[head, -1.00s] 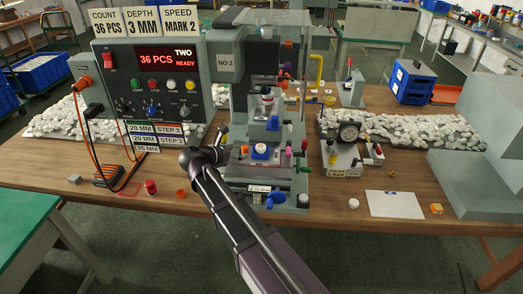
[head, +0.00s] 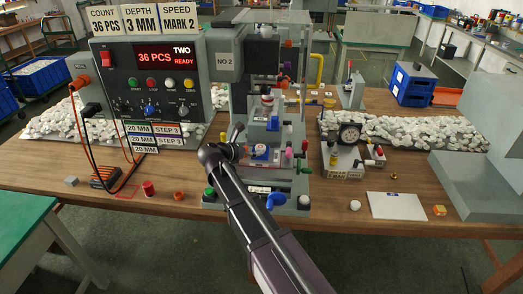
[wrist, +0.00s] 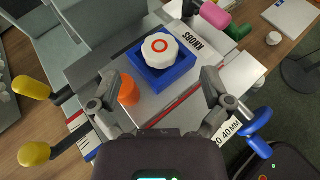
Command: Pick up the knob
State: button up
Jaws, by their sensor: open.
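The knob (wrist: 160,47) is white and faceted with a red ring printed on its top. It sits in a square blue holder (wrist: 184,70) on the printer's grey bed. In the head view the blue holder (head: 261,154) shows small at the front of the machine, partly behind my arm. My gripper (wrist: 158,82) is open and empty, its two fingers apart on the near side of the holder. The knob lies beyond the fingertips and between their lines. I see no contact with it.
An orange piece (wrist: 129,91) lies close to the left finger. Yellow-ended levers (wrist: 33,87) stand at left, a blue handle (wrist: 258,132) at lower right, and pink and green knobs at upper right. The printer's upright and head rise behind the bed.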

aim_at(262, 146)
jog(key=shift+b+x, duration=1.05)
jog(key=shift+x, duration=1.7)
jog(key=c, duration=0.9)
jog(key=shift+c, duration=0.5)
jog(key=shift+r, duration=0.25)
notch_tip(262, 146, up, 3)
jog(key=p, duration=0.3)
jog(key=s+a+r+p, duration=0.1)
jog(key=s+a+p, duration=0.1)
jog(key=s, duration=1.3)
jog(key=shift+s+a+r, duration=0.3)
jog(key=shift+s+a, duration=0.05)
jog(key=shift+a, duration=0.3)
